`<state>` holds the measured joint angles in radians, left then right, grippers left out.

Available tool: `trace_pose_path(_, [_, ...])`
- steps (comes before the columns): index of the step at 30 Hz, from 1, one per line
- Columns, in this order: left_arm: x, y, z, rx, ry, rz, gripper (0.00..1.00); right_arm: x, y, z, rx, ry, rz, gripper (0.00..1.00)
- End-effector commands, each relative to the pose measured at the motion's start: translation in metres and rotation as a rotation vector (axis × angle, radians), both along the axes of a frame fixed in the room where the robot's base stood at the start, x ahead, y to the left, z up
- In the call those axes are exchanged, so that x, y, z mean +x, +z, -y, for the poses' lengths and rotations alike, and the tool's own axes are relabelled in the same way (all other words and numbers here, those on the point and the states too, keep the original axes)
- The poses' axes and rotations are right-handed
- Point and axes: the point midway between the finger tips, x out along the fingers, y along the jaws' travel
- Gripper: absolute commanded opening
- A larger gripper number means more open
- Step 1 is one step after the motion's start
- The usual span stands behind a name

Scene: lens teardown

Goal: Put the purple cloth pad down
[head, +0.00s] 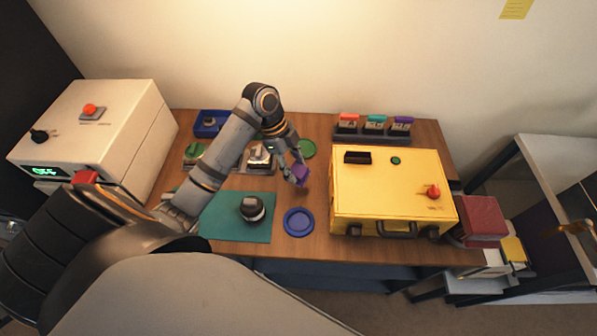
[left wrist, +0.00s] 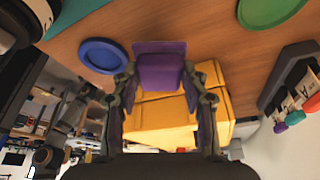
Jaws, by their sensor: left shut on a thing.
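The purple cloth pad (head: 299,174) is held above the table between the blue dish and the green dish in the head view. My left gripper (head: 293,172) is shut on it. My right gripper is not in view.
A blue dish (head: 298,222), a green dish (head: 306,149) and a teal mat (head: 222,227) with a dark lens part (head: 252,208) surround the pad. A yellow case (head: 390,200) stands close to the right. A rack (head: 372,136) of coloured-top items is behind. A white machine (head: 95,125) stands left.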

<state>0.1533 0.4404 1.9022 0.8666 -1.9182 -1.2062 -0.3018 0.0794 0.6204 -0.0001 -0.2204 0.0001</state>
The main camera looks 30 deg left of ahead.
Motion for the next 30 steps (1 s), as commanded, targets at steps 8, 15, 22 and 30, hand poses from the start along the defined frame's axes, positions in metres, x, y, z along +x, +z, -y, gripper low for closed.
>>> trace_pose_path(8, [0.019, -0.022, 0.000, 0.001, 0.000, 0.002, 0.00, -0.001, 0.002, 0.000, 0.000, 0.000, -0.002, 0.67])
trace_pose_path(15, [0.023, -0.047, 0.001, 0.000, 0.000, -0.003, 0.00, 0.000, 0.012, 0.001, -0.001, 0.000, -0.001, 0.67])
trace_pose_path(22, [0.024, -0.059, 0.000, 0.002, -0.001, 0.002, 0.00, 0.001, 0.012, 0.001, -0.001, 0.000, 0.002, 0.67])
trace_pose_path(30, [0.023, -0.062, 0.000, 0.002, 0.000, 0.002, 0.51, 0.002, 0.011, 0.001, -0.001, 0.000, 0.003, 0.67])
